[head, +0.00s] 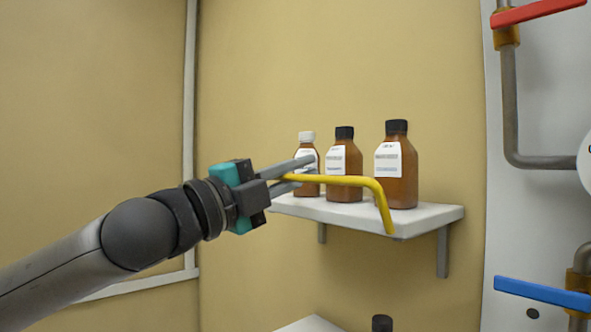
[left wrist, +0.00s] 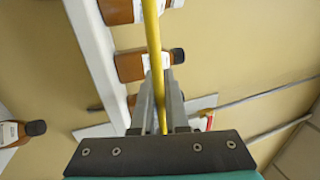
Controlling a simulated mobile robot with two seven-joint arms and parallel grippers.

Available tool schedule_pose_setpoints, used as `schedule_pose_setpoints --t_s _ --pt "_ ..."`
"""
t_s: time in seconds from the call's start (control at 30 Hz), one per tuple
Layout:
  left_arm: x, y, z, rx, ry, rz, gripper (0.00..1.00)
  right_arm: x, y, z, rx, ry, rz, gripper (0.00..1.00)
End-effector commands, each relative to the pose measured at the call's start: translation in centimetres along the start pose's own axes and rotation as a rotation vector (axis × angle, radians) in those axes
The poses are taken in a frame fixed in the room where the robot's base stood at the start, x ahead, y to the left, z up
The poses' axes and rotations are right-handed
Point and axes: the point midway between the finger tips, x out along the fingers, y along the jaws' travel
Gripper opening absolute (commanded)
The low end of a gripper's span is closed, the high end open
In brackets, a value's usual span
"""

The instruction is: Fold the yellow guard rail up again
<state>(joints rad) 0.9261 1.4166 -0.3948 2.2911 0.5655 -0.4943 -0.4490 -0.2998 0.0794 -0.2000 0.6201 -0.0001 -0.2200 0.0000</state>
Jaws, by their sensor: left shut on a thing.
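The yellow guard rail (head: 340,181) is a bent bar in front of the shelf with the bottles. In the head view it runs level from my left gripper to the right, then bends down near the shelf's right part. My left gripper (head: 300,174) comes in from the left and is shut on the rail near its left end. In the left wrist view the rail (left wrist: 153,60) passes between the two fingers (left wrist: 160,105). How the rail is mounted is hidden or out of view. My right gripper is not in view.
Three brown bottles (head: 397,180) stand on the white shelf (head: 430,217) close behind the rail. Another dark-capped bottle (head: 382,323) shows at the bottom edge. At the right are pipes (head: 511,110), a red lever (head: 540,12) and a blue lever (head: 540,293).

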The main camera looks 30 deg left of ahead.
Motion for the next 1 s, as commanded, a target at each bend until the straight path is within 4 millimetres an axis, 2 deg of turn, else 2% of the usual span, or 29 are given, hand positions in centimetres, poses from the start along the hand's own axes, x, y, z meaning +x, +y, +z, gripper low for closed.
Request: schedule_pose_setpoints --t_s 1.0 --pt "2.3 1.2 -0.1 0.000 0.002 0.432 0.00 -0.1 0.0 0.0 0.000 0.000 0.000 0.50"
